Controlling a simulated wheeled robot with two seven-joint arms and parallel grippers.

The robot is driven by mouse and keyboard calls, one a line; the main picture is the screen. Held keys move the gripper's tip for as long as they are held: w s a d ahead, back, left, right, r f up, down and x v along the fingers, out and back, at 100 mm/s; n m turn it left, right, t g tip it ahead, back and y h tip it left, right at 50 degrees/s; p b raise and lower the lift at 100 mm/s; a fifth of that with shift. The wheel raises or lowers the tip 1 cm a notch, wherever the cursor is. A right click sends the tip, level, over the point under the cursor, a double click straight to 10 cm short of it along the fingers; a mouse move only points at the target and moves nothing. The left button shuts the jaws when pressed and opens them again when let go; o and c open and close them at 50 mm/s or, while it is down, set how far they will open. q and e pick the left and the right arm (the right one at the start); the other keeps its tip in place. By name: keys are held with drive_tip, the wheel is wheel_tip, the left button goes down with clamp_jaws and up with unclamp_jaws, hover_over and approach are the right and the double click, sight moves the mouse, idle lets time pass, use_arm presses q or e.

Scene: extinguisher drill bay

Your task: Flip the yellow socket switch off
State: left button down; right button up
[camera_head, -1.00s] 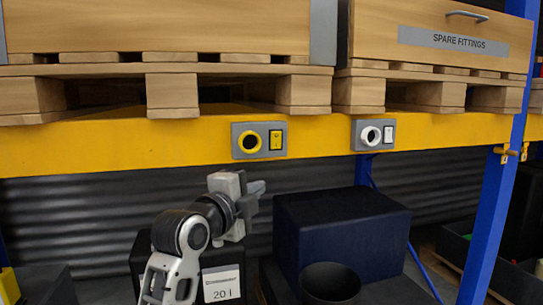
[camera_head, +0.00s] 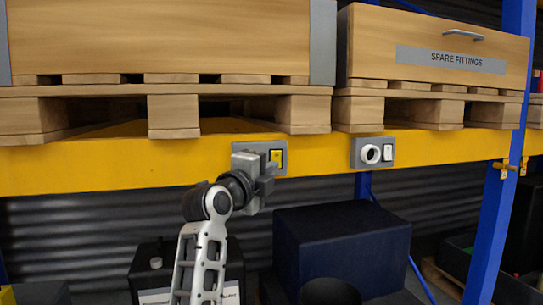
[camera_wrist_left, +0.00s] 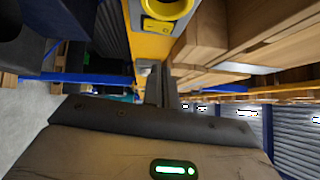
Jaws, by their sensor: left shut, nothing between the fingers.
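The yellow socket switch is a yellow rocker (camera_head: 276,157) on a grey plate (camera_head: 265,146) on the yellow beam. In the head view my left gripper (camera_head: 268,177) is just below and left of the rocker, hiding the plate's left part and the round socket. In the left wrist view the yellow socket ring (camera_wrist_left: 167,7) shows at the top edge, with the yellow rocker (camera_wrist_left: 157,26) below it. There the shut, empty fingers (camera_wrist_left: 160,75) show below the rocker, apart from it in the picture. I cannot tell whether they touch the plate. My right gripper is out of view.
A second grey plate with a white socket (camera_head: 370,154) and white switch (camera_head: 388,153) is to the right on the beam (camera_head: 440,146). Wooden pallets with boxes sit above. A dark blue box (camera_head: 340,240) stands below, and a blue post (camera_head: 498,170) rises at right.

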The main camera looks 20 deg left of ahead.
sight(280, 156)
use_arm(q)
drive_tip(key=w, duration=0.2)
drive_tip(key=w+a+p, duration=0.1)
drive_tip(key=w, duration=0.1)
drive_tip(key=w+p, duration=0.1)
drive_tip(key=w, duration=0.1)
drive_tip(key=shift+w+a+r, duration=0.25)
drive_tip(key=shift+a+r, duration=0.05)
drive_tip(key=shift+r, duration=0.1)
drive_tip(key=shift+w, duration=0.1)
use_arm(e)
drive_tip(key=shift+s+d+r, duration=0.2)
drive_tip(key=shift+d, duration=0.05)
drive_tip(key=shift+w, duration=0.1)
